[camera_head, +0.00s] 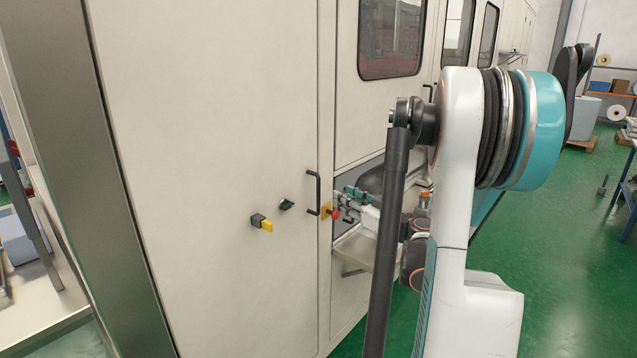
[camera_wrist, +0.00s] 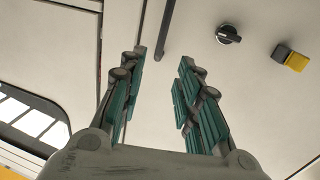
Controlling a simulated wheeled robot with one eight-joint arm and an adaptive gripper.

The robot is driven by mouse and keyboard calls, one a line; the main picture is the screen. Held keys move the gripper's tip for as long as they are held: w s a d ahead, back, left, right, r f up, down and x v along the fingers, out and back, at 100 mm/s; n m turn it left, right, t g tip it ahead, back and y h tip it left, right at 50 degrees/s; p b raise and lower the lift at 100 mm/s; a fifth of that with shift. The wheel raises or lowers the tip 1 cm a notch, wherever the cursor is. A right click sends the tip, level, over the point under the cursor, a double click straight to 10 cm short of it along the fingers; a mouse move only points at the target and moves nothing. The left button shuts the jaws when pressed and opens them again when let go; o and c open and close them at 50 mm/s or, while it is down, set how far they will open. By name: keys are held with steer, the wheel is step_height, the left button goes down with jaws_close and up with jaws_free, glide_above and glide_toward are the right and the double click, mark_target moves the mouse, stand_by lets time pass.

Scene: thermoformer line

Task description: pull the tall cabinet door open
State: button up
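The tall cabinet door (camera_head: 220,120) is a cream panel and looks shut. Its black vertical bar handle (camera_head: 313,193) is near the door's right edge. My gripper (camera_head: 352,193) is just right of the handle in the head view, partly hidden by my arm. In the wrist view my gripper (camera_wrist: 162,60) is open, its teal-padded fingers apart with nothing held. The handle (camera_wrist: 166,30) appears ahead there, its end lining up with the gap between the fingertips. I cannot tell how far away it is. A black rotary knob (camera_head: 287,204) is left of the handle.
A yellow-and-black switch (camera_head: 262,222) is on the door. A red emergency stop button (camera_head: 334,213) on a yellow plate is close to my gripper. A windowed panel (camera_head: 391,35) is to the right. Green floor (camera_head: 570,270) is open at right.

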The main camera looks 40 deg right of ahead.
steer(key=w, duration=0.4)
steer(key=w+d+b, duration=0.1)
steer(key=w, duration=0.8)
steer(key=shift+d+b, duration=0.25)
steer(key=shift+b, duration=0.15)
steer(key=shift+c, duration=0.2)
jaws_close()
